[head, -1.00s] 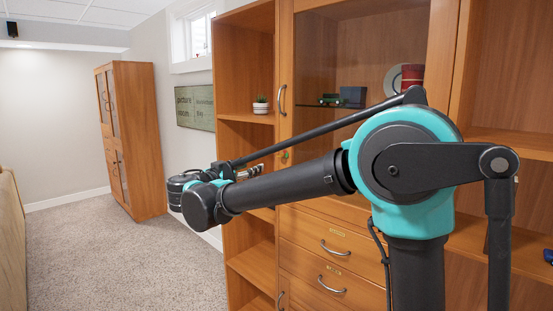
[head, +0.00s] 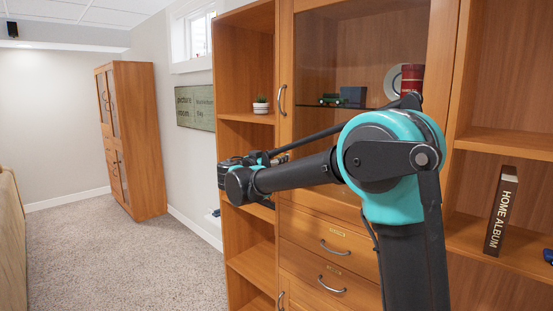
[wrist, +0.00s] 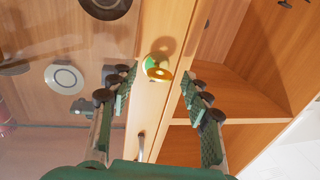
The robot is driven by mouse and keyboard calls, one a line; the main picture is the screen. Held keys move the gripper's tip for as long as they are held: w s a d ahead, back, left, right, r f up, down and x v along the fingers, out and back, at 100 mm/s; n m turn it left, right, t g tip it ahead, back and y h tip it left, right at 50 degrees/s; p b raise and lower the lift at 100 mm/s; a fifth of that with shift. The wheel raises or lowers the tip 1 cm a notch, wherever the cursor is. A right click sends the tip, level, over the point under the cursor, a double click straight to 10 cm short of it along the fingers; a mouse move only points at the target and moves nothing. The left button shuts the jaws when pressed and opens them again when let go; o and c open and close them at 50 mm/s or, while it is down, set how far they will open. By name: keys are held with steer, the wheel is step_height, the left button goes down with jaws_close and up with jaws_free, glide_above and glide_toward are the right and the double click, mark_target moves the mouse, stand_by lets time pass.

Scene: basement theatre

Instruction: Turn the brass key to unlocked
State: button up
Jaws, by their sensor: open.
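The brass key (wrist: 160,74) shows in the wrist view as a small gold shape. It sits in a round lock with a green patch, on the light wooden door frame of the cabinet. My gripper (wrist: 158,78) is open, its two dark padded fingers on either side of the key in that view. I see no contact between fingers and key. In the head view my gripper (head: 281,159) is at the cabinet's door frame, largely behind my arm, and the key is hidden there. I cannot tell which way the key is turned.
The cabinet has a glass door with a curved handle (head: 282,98) and drawers (head: 330,252) below. Carpet (head: 110,250) at left is clear.

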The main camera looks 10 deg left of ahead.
jaws_close()
stand_by(0.4)
steer(key=shift+n, duration=0.3)
steer(key=n+g, duration=0.1)
steer(key=n, duration=0.3)
steer(key=shift+r, duration=0.15)
steer(key=n, duration=0.4)
steer(key=shift+w+r+g, duration=0.1)
steer(key=shift+g, duration=0.3)
steer(key=shift+w+a+n+g+h, duration=0.1)
steer(key=shift+n+g+h, duration=0.35)
steer(key=shift+n, duration=1.3)
steer(key=shift+a+n+g+h, duration=0.1)
steer(key=shift+n+g+h, duration=0.3)
steer(key=shift+n, duration=1.35)
